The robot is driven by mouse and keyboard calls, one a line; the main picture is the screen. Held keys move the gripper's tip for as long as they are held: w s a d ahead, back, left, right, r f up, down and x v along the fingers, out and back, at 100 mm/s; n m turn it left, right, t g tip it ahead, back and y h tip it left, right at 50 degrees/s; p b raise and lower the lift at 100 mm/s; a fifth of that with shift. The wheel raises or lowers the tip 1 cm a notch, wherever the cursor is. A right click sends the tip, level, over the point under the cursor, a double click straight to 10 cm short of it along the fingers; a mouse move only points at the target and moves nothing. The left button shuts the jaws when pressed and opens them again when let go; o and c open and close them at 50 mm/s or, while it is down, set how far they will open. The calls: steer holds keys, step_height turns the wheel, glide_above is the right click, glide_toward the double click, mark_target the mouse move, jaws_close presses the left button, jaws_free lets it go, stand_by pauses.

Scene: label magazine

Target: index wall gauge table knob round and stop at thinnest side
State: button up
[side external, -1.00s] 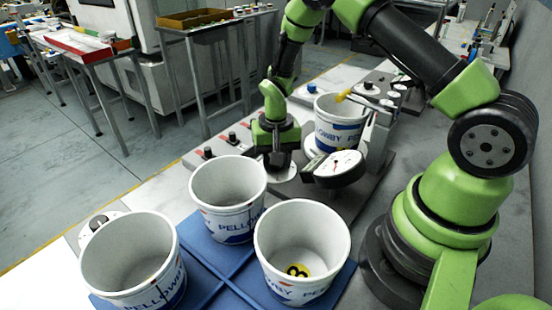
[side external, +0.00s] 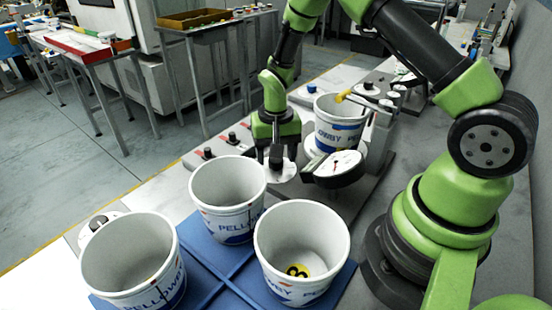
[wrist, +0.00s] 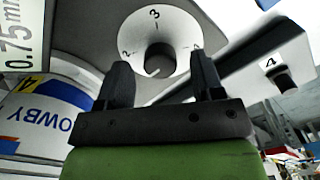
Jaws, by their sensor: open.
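My gripper (wrist: 160,82) is open, with one dark finger on each side of the knob in the wrist view; contact cannot be told. In the side view my gripper (side external: 276,165) points down over the white disc (side external: 283,174). A white tub with blue print (side external: 338,130) stands upright at the gauge, beneath a yellow-tipped arm (side external: 345,96). The gauge dial (side external: 337,168) has a red needle; its reading is too small to tell.
Three open tubs (side external: 130,260) (side external: 228,195) (side external: 300,245) stand on a blue divided tray (side external: 222,262) in front. Black knobs (side external: 208,153) line the bench's left side. A sign reading 0.75 mm (wrist: 22,35) is close by in the wrist view.

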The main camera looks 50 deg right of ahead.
step_height(320, 180, up, 8)
steer(key=shift+r, duration=0.1)
stand_by(0.4)
steer(key=n, duration=0.8)
steer(key=shift+w+n, duration=0.1)
steer(key=shift+n, duration=0.2)
steer(key=shift+f, duration=0.4)
step_height(320, 180, down, 9)
steer(key=shift+f, duration=0.15)
steer(key=c, duration=0.9)
